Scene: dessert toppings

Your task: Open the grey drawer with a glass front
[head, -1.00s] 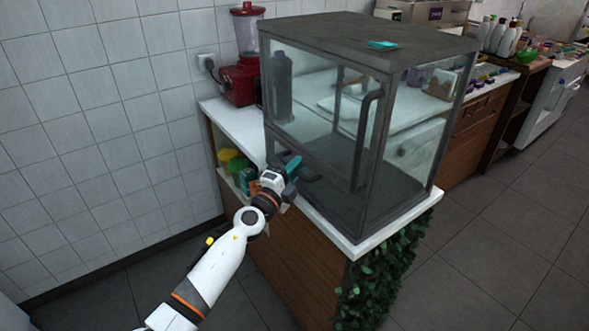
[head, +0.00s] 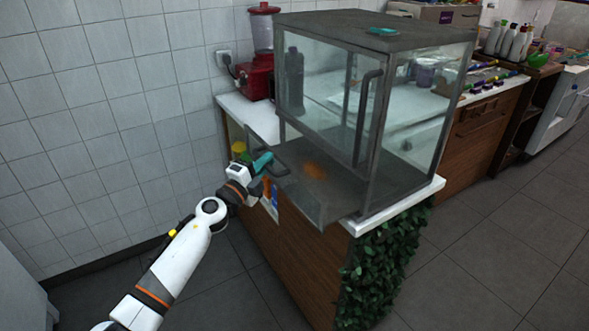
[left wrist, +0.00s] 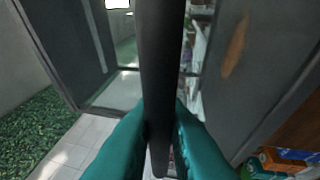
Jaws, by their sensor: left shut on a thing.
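The grey drawer (head: 305,197) is at the bottom of the grey glass-walled case (head: 325,33). It sticks partly out of the case towards my left arm, and its inside floor shows, with an orange-brown patch (head: 315,171) on it. My left gripper (head: 264,161) is at the front of the drawer. In the left wrist view its teal fingers (left wrist: 160,130) are shut on the dark bar handle (left wrist: 163,65), one finger on each side. The gripper hides part of the handle in the head view. My right gripper is not in view.
The upper door with a tall handle (head: 367,115) is shut above the drawer. The case stands on a white counter (head: 245,118) with a red blender (head: 258,75) at the back left. Leafy greenery (head: 385,260) hangs at the front right. The floor before the counter is clear.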

